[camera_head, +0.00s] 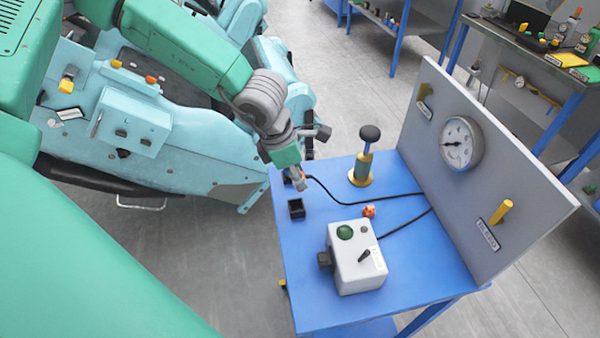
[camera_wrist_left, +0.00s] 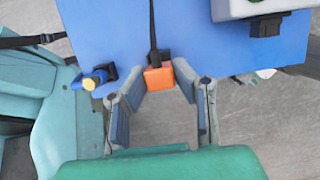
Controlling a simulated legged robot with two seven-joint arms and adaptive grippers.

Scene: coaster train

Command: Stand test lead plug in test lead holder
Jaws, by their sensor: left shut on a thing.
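My left gripper (camera_head: 298,183) is above the left edge of the blue table. In the left wrist view, its two fingers are around the orange test lead plug (camera_wrist_left: 158,78), shut on it. A small orange part of the plug (camera_head: 304,176) shows in the head view, with the black lead running from it to the right. An open black block, which looks like the test lead holder (camera_head: 296,208), stands on the table. In the left wrist view the holder (camera_wrist_left: 166,53) appears just beyond the plug, partly hidden by it. I cannot tell the gap between them. My right gripper is not in view.
A grey box (camera_head: 352,278) with a green button stands on the table (camera_head: 420,285). A brass pump (camera_head: 361,172), an orange knob (camera_head: 369,211) and a gauge panel (camera_head: 500,170) are further right. A blue and yellow piece (camera_wrist_left: 93,80) sits by another black block.

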